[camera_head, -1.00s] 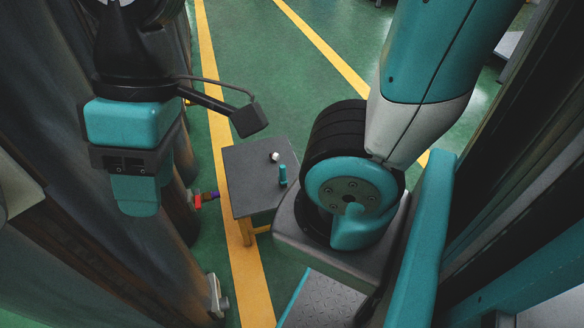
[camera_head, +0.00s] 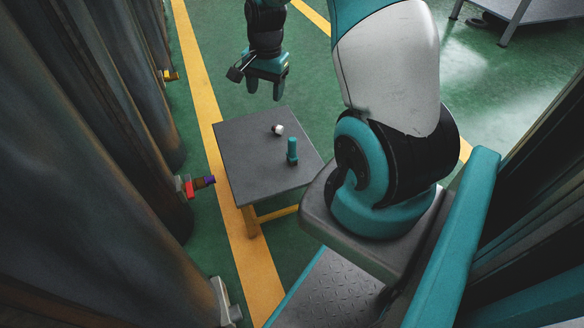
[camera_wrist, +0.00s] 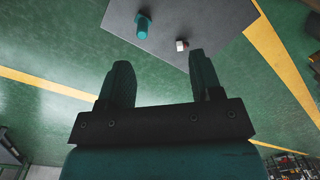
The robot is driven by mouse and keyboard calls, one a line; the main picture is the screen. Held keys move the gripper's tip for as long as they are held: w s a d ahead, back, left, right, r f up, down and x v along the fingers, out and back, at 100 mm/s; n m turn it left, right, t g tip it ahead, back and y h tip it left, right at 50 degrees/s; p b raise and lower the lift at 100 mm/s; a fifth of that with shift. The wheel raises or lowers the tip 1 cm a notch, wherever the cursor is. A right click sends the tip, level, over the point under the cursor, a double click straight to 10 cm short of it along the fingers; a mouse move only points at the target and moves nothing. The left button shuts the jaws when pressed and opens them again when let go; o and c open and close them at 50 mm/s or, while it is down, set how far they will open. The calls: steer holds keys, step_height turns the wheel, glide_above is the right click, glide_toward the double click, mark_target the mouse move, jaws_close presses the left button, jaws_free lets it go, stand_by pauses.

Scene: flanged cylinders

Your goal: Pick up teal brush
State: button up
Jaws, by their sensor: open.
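The teal brush (camera_head: 292,149) stands upright on the small grey table (camera_head: 245,170), with a darker base at its foot. It also shows in the wrist view (camera_wrist: 143,27) near the top, beyond my left finger. My gripper (camera_head: 266,84) is open and empty, past the table's far edge and above the floor. In the wrist view its two fingers (camera_wrist: 158,75) are spread wide, with only green floor and the table's edge beyond them. Nothing hides the brush in either view.
A small white piece (camera_head: 278,129) lies on the table beside the brush. Large dark cylinders (camera_head: 60,150) line the left, with a red and purple fitting (camera_head: 195,186) sticking out near the table. Open green floor lies behind the table.

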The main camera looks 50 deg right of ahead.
steer(key=s+d+f+m+b, duration=0.2)
steer(key=d+f+m, duration=0.2)
steer(key=d+f, duration=0.35)
steer(key=b, duration=0.5)
glide_toward(292, 146)
steer(key=shift+g+h, duration=0.3)
steer(key=f, duration=0.2)
steer(key=w+f, duration=0.1)
steer(key=f, duration=0.2)
steer(key=shift+w+d+f, duration=0.2)
steer(key=shift+d+f, duration=0.05)
steer(key=shift+f, duration=0.05)
step_height(292, 146, down, 6)
steer(key=b, duration=0.4)
steer(key=shift+d+f, duration=0.15)
steer(key=shift+f, duration=0.05)
steer(key=shift+r, duration=0.1)
steer(key=c, duration=1)
steer(key=shift+r, duration=0.1)
